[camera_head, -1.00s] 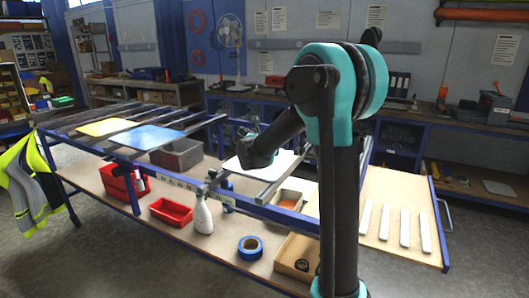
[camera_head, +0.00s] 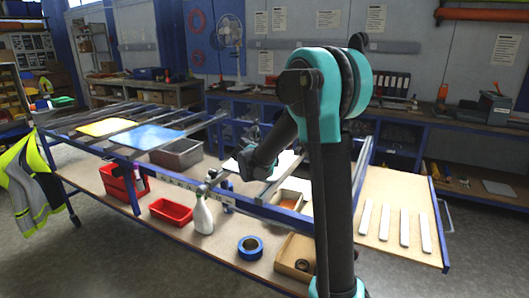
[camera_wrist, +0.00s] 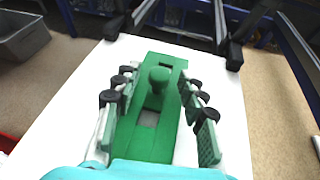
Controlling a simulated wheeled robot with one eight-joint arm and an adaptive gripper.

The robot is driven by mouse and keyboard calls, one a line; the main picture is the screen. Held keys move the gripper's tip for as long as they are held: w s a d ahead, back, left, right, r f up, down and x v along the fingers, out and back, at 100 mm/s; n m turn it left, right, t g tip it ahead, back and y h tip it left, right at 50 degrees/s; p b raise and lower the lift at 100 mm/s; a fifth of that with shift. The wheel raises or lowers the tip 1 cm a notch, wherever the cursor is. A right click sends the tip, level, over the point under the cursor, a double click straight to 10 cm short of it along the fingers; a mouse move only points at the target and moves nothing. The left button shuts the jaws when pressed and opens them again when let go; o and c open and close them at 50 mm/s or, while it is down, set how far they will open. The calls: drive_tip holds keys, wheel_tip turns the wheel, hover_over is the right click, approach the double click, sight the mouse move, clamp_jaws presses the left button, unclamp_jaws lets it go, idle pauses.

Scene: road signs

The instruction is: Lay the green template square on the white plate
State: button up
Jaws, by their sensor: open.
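The green template square (camera_wrist: 150,138) is a flat green piece with rectangular cut-outs and an upright round knob (camera_wrist: 160,78). In the wrist view it appears to lie on the white plate (camera_wrist: 75,110). My gripper (camera_wrist: 159,98) is open, with its green-padded fingers on either side of the knob and clear gaps to it. In the head view the white plate (camera_head: 287,164) lies on the rack rails, partly behind my arm. The template cannot be made out there.
A blue plate (camera_head: 148,137) and a yellow plate (camera_head: 106,127) lie on the rails to the left. A grey bin (camera_head: 178,155), red bins (camera_head: 170,212), a spray bottle (camera_head: 203,216) and blue tape (camera_head: 250,248) stand on the lower shelf. White strips (camera_head: 385,224) lie at right.

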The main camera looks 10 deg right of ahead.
drive_tip(key=v, duration=1.2)
drive_tip(key=shift+r, duration=0.1)
